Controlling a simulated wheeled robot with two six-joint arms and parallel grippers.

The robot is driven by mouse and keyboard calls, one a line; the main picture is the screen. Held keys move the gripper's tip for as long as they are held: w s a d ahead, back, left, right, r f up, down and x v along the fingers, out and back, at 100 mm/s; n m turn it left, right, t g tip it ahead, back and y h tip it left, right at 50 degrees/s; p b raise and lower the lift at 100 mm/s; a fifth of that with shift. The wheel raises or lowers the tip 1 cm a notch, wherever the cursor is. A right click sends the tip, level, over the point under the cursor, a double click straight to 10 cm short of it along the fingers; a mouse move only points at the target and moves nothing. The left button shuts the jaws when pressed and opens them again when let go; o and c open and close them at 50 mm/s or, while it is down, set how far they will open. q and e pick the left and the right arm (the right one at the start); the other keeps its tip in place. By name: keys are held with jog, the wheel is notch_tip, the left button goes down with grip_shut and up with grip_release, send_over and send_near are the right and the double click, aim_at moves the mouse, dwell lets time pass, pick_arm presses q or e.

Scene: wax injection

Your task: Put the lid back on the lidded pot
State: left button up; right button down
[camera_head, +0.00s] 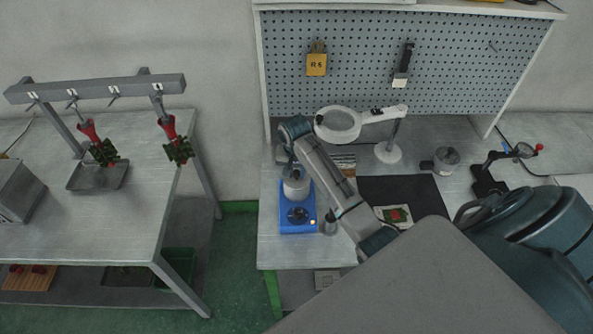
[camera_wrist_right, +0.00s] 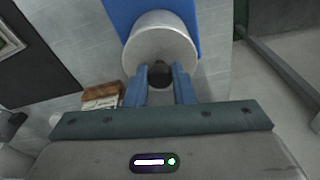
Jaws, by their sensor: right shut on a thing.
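The lidded pot (camera_head: 295,190), a pale metal cylinder, stands on a blue heater base (camera_head: 299,222) at the left end of the right-hand bench. My right gripper (camera_head: 291,165) is over the pot, pointing down at it. In the right wrist view, its blue fingers (camera_wrist_right: 160,80) are shut on the dark knob (camera_wrist_right: 160,72) of the round grey lid (camera_wrist_right: 160,38). The lid is at the top of the pot, in line with it. I cannot tell whether it rests fully on the rim. My left gripper is not in view.
A magnifier lamp (camera_head: 338,124) stands behind, to the right of the pot. A black mat (camera_head: 402,191) and a small metal pot (camera_head: 446,158) lie further right. Pegboard (camera_head: 370,75) closes the back. A separate table (camera_head: 135,205) with a hanging rack stands left, across a gap.

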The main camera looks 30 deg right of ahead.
dwell(0.6)
jog(key=shift+f, duration=0.15)
dwell(1.6)
jog(key=c, duration=0.7)
grip_release()
jog(key=shift+o, duration=0.2)
jog(key=shift+r, duration=3.5)
